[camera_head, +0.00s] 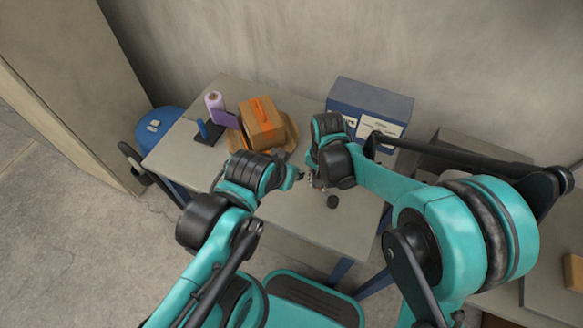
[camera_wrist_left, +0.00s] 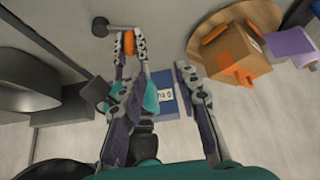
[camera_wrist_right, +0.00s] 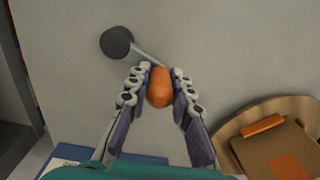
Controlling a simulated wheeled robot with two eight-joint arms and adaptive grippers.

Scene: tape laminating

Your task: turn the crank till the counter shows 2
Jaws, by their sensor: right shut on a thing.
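The crank has a black hub (camera_wrist_right: 117,42), a grey arm (camera_wrist_right: 150,58) and an orange knob (camera_wrist_right: 159,87), on the table top. My right gripper (camera_wrist_right: 159,76) is shut on the orange knob, its fingers on either side. The left wrist view also shows the knob (camera_wrist_left: 130,42) and the hub (camera_wrist_left: 100,27). My left gripper (camera_wrist_left: 155,80) is open and empty, close to the right one in the head view (camera_head: 298,176). A blue box (camera_head: 370,97) with white panels stands at the back; a panel (camera_wrist_left: 165,96) shows small marks too small to read surely.
A cardboard box (camera_head: 262,125) with orange tape sits on a round wooden board (camera_head: 291,138) at the back left. A purple-and-white roll stand (camera_head: 214,104) is beside it. The table's front left (camera_head: 285,215) is clear. A blue bin (camera_head: 160,121) stands left of the table.

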